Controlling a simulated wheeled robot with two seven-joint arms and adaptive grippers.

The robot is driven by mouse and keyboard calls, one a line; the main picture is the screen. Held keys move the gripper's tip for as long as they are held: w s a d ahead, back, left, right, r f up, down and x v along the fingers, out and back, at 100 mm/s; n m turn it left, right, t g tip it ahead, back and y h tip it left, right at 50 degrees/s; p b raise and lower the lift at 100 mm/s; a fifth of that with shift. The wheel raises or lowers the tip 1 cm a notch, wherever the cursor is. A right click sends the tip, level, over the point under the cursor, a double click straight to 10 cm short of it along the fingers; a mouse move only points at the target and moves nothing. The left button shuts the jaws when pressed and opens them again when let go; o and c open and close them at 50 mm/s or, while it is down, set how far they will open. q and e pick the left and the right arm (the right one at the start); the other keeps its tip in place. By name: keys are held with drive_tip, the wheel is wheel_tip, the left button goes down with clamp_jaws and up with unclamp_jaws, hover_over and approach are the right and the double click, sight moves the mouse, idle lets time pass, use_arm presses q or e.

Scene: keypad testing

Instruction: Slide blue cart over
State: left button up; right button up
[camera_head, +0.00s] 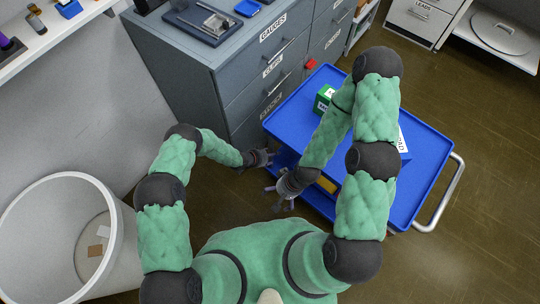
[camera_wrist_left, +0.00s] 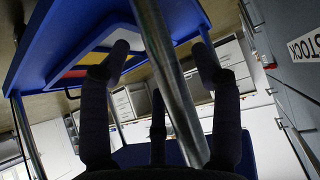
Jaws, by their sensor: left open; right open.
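The blue cart (camera_head: 428,172) stands beside the grey drawer cabinet, partly hidden under my right arm. Its pale push handle (camera_head: 447,196) is at its right end. My left gripper (camera_head: 267,158) is open by the cart's left end, close to the cabinet's front. In the left wrist view, the underside of the blue cart (camera_wrist_left: 42,52) fills the upper left. A metal post (camera_wrist_left: 172,85) of the cart crosses between the open fingers of my left gripper (camera_wrist_left: 163,52); I cannot tell whether they touch it. My right gripper (camera_head: 281,198) is open and empty near the cart's front left side.
The cart carries a green box (camera_head: 324,99) and a labelled box (camera_head: 403,146), partly behind my arm. The drawer cabinet (camera_head: 180,75) borders the cart's left end. A white bin (camera_head: 113,222) stands at the left. Floor (camera_head: 490,120) is clear to the right.

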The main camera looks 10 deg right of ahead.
use_arm(q)
drive_tip(key=v, duration=1.2)
idle(0.4)
drive_tip(key=s+a+r+n+g+y+p, duration=0.1)
drive_tip(key=s+a+r+n+y+p, duration=0.1)
drive_tip(key=s+a+r+n, duration=0.4)
drive_tip(key=s+a+r+n+g+y+p, duration=0.2)
drive_tip(key=s+a+r+n+p, duration=0.3)
drive_tip(key=s, duration=0.8)
wheel_tip(320, 180, up, 4)
drive_tip(key=a+n, duration=0.2)
drive_tip(key=n, duration=0.2)
drive_tip(key=shift+s+a+f+g, duration=0.2)
drive_tip(key=shift+s+a+g, duration=0.1)
